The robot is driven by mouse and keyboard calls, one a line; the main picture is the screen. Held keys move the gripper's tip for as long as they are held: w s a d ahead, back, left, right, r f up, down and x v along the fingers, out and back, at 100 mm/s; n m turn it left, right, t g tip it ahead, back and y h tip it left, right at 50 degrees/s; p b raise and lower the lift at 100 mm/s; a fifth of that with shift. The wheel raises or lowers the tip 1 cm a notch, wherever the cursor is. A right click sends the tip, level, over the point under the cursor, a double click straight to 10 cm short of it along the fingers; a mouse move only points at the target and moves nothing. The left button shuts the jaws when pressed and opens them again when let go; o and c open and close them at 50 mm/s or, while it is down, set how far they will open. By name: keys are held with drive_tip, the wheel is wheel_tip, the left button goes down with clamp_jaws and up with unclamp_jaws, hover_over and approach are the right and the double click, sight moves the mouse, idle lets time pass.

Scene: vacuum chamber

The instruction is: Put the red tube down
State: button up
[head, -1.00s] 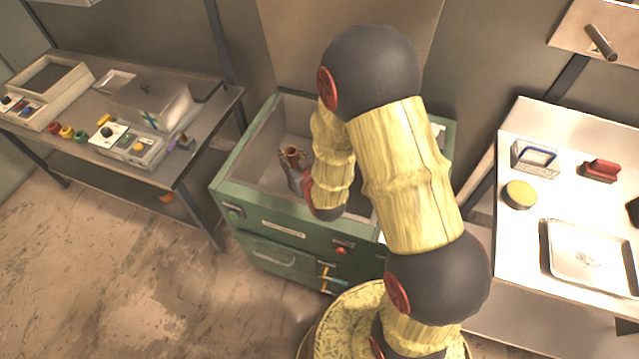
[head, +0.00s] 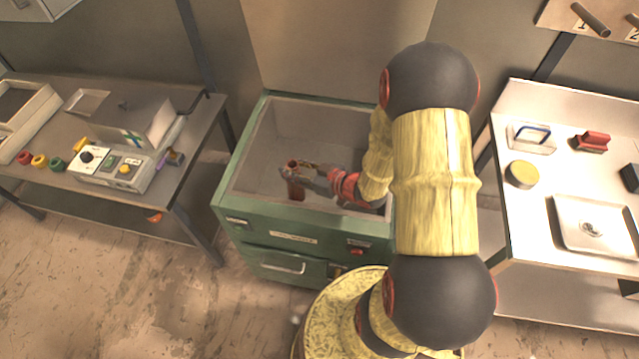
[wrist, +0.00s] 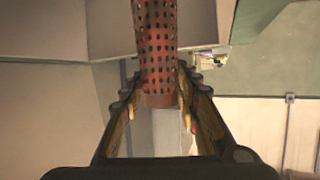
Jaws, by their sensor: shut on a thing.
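The red tube (head: 294,188) is a brownish-red cylinder, upright inside the open top of the green cabinet (head: 226,208) in the head view. My gripper (head: 297,172) is shut on it from the right, with the arm reaching over the cabinet's right side. In the wrist view the tube (wrist: 158,45) is dotted with dark holes and sits between the two fingers of my gripper (wrist: 160,95). I cannot tell whether the tube's lower end touches the cabinet's inner floor.
A workbench (head: 205,130) with a control box (head: 118,168) and several coloured rings stands at the left. The cabinet's grey interior around the tube looks clear.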

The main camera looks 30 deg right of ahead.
drive_tip(key=shift+s+d, duration=0.2)
drive_tip(key=shift+s, duration=0.1)
drive_tip(key=shift+w+d+f, duration=0.1)
drive_tip(key=shift+w+f, duration=0.05)
drive_tip(key=shift+f, duration=0.05)
drive_tip(key=w+d+f+b, duration=0.2)
drive_tip(key=w+f+b, duration=0.1)
drive_tip(key=w+f, duration=0.3)
drive_tip(key=w+d+f+b, duration=0.2)
drive_tip(key=w+f+b, duration=0.1)
drive_tip(key=w+f, duration=0.3)
drive_tip(key=shift+w+d+f, duration=0.25)
drive_tip(key=shift+w+f, duration=0.05)
drive_tip(key=shift+f, duration=0.1)
drive_tip(key=o, duration=1.3)
drive_tip(key=shift+f, duration=0.1)
drive_tip(key=shift+c, duration=0.2)
